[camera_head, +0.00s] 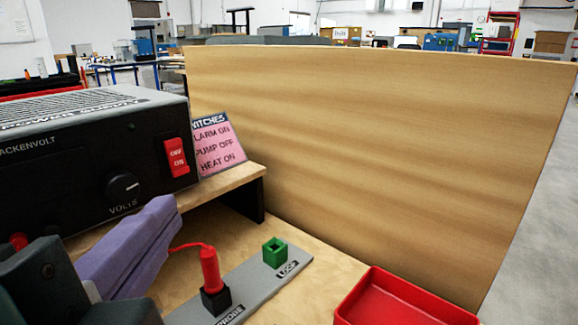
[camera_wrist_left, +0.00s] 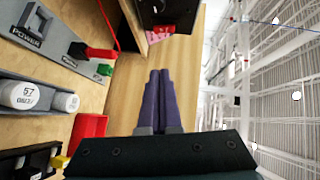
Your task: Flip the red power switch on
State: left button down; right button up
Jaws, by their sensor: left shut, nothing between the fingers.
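The red power switch (camera_head: 177,157), marked OFF above and ON below, sits on the front of the black power supply (camera_head: 60,160), right of the VOLTS knob (camera_head: 122,187). Which way it is tipped is hard to tell. In the left wrist view the switch (camera_wrist_left: 165,28) shows as a small red patch beyond the fingertips. My left gripper (camera_head: 168,208) has purple fingers, shut and empty, in front of and below the switch, apart from it. The fingers also show together in the left wrist view (camera_wrist_left: 159,76). My right gripper is not in view.
A pink switches card (camera_head: 219,150) leans beside the supply on a wooden shelf. Below, a grey plate (camera_head: 245,290) carries a red plug (camera_head: 210,270) with its lead and a green socket (camera_head: 274,252). A red tray (camera_head: 400,300) stands front right; a wooden panel (camera_head: 380,150) closes the back.

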pick_arm(q)
send_near(183, 172)
jog(key=w+d, duration=0.3)
jog(key=w, duration=0.2)
jog(key=shift+w+a+f, duration=0.1)
jog(key=shift+w+a, duration=0.3)
jog(key=shift+a, duration=0.4)
jog(key=shift+w+a+f, duration=0.1)
jog(key=shift+w+a, duration=0.3)
jog(key=shift+a, duration=0.4)
jog(key=shift+b, duration=0.3)
jog(key=shift+w+a+f+b, duration=0.2)
jog(key=shift+f+b, duration=0.2)
jog(key=shift+b, duration=0.4)
jog(key=shift+r, duration=0.25)
jog(key=shift+m, duration=0.3)
